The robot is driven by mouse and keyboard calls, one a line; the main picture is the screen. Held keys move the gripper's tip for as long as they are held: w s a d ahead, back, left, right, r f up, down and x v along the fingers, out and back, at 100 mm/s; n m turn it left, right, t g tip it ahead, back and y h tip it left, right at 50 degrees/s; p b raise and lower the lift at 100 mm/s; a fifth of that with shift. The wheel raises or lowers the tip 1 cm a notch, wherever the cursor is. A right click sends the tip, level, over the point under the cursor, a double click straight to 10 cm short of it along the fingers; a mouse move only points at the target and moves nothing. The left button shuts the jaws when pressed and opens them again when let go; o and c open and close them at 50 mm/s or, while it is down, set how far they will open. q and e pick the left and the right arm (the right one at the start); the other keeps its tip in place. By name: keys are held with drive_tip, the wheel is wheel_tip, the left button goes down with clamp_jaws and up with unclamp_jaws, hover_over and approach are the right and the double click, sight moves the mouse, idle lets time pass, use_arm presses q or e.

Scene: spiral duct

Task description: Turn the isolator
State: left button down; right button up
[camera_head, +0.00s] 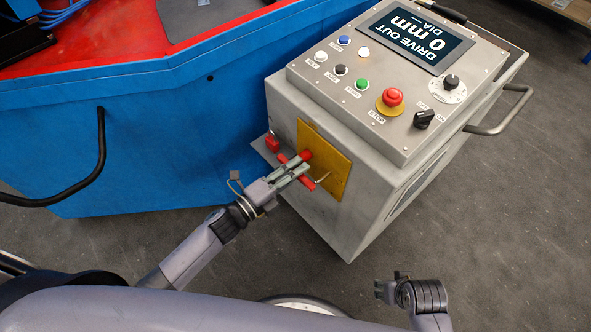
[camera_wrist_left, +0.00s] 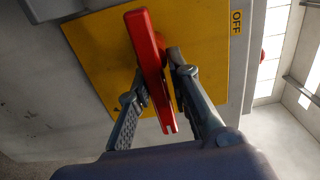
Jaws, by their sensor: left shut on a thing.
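The isolator's red handle (camera_head: 307,156) sits on a yellow plate (camera_head: 335,178) on the side of the grey control box. My left gripper (camera_head: 298,168) reaches it from the lower left and is shut on the handle. In the left wrist view the red handle (camera_wrist_left: 148,60) is a long bar lying between the two fingers of my left gripper (camera_wrist_left: 160,95). The yellow plate also shows there, with the word OFF near one edge. My right gripper (camera_head: 388,289) hangs at the bottom right, away from the box; whether its fingers are open is unclear.
The control box (camera_head: 345,225) carries a screen reading "DRIVE OUT 0 mm", buttons, knobs and a red emergency stop (camera_head: 392,97). A red padlock (camera_head: 272,142) hangs beside the plate. A blue machine (camera_head: 170,130) stands at the left.

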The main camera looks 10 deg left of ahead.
use_arm(q)
drive_tip(key=shift+s+f, duration=0.25)
drive_tip(key=shift+f, duration=0.3)
drive_tip(key=c, duration=1.7)
unclamp_jaws()
drive_tip(key=shift+w, duration=0.1)
drive_tip(key=shift+o, duration=0.7)
drive_tip(key=shift+w+r, duration=0.1)
drive_tip(key=shift+r, duration=0.1)
drive_tip(key=v, duration=1.2)
